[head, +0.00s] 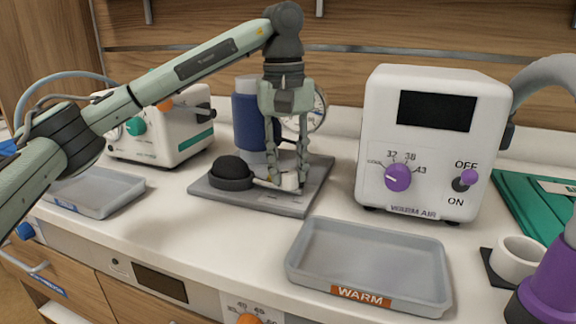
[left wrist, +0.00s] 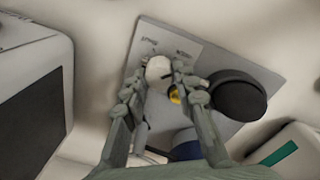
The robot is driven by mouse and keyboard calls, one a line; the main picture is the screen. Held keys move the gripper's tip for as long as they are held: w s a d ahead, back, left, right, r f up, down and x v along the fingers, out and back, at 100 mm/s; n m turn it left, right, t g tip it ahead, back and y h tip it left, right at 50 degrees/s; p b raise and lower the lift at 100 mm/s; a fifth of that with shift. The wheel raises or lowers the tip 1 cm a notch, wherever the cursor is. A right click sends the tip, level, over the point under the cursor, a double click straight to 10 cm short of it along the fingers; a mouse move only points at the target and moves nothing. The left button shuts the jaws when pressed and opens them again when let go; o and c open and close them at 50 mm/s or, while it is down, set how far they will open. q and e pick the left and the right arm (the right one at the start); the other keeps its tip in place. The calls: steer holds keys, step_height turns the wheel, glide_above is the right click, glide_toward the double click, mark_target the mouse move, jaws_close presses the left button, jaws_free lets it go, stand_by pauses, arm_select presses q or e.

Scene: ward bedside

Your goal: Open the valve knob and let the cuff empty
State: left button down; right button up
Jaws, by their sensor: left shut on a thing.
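The white valve knob (head: 290,182) is at the front of a grey base plate (head: 262,204), beside the black squeeze bulb (head: 231,172). My left gripper (head: 287,176) reaches down from above and is shut on the knob. In the left wrist view the knob (left wrist: 158,70) sits between the two fingertips, with a small yellow part (left wrist: 175,95) close by. The blue cuff (head: 245,122) is wrapped around an upright form behind the gripper. A round gauge (head: 318,112) stands behind the arm, partly hidden, so its reading cannot be told. My right gripper is not in view.
A white warm-air unit (head: 425,190) stands to the right. A grey tray labelled WARM (head: 310,240) is in front. Another grey tray (head: 120,203) and a white machine (head: 170,150) are at left. A white cup (head: 513,270) and green folder (head: 520,215) lie far right.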

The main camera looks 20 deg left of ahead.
mark_target(286, 172)
arm_select(q)
steer(key=c, duration=1.2)
jaws_free()
steer(key=r, duration=1.2)
steer(key=shift+s+a, duration=0.15)
steer(key=shift+a, duration=0.05)
